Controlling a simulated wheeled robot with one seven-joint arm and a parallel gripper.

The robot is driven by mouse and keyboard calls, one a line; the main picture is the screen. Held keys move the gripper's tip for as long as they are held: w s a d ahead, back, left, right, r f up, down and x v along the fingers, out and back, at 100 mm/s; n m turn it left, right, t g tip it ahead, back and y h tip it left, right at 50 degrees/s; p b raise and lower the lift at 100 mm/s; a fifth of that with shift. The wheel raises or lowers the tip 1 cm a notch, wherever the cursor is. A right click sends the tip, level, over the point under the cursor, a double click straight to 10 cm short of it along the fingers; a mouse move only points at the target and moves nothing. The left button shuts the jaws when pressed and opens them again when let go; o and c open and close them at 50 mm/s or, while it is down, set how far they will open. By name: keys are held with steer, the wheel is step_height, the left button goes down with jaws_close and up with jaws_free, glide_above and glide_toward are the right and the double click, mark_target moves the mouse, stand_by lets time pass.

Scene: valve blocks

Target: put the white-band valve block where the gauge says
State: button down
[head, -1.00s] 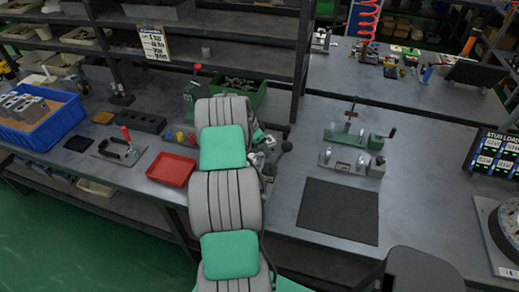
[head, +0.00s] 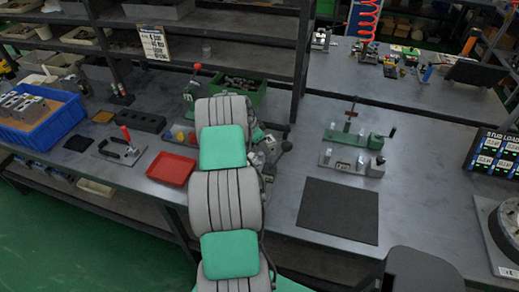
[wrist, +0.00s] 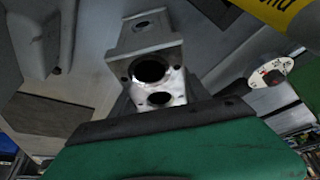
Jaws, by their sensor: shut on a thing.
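A grey metal valve block (wrist: 150,65) with two dark round holes in its near face is at my gripper in the wrist view. My gripper (wrist: 165,115), with dark jaws on a green body, is shut on it. I cannot make out a white band on it. In the head view my gripper (head: 266,156) is partly hidden behind my arm, above the bench's middle. A display board headed STUD LOAD (head: 495,150) stands at the right edge, its readings too small to read surely. A round white dial (wrist: 270,72) shows in the wrist view.
A blue bin (head: 45,136) with several grey blocks stands at the left. A red tray (head: 171,169), a toggle clamp (head: 120,150) and a green bin (head: 240,92) are nearby. Right of my gripper are a dark mat (head: 338,211), bare, and a grey-and-green fixture (head: 350,160).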

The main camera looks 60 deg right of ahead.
steer(key=shift+d+r, duration=0.15)
steer(key=shift+r, duration=0.15)
